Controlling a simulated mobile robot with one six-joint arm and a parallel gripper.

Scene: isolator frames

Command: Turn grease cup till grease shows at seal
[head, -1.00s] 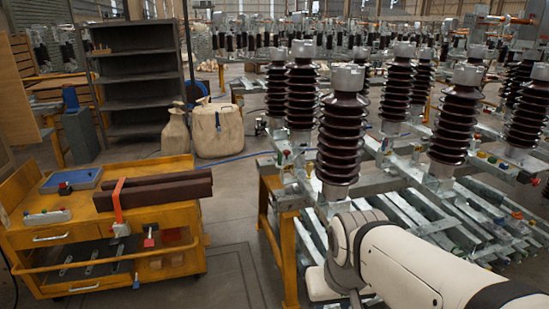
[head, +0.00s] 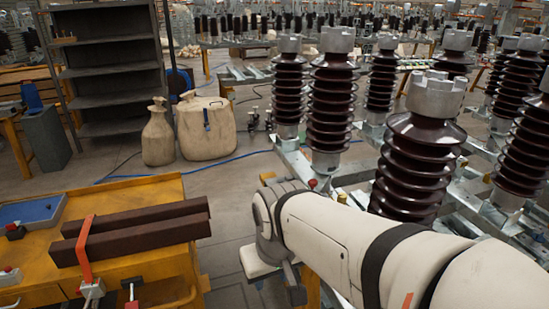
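No grease cup or seal can be made out for sure. The nearest isolator frame (head: 352,173) is galvanised steel and carries dark brown ribbed insulators (head: 412,165) with grey metal caps. A small red knob (head: 312,183) sits on the frame's near end, just above my arm. My white arm crosses the lower right and hides part of the frame. Its grey wrist end is low in the middle; no gripper fingers show.
A yellow cart (head: 150,187) at lower left carries dark brown bars (head: 140,238), a red strap (head: 84,250) and a blue tray (head: 30,215). Two beige sacks (head: 207,130) and a grey shelf (head: 110,75) stand behind. A blue hose (head: 240,157) crosses the open floor between.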

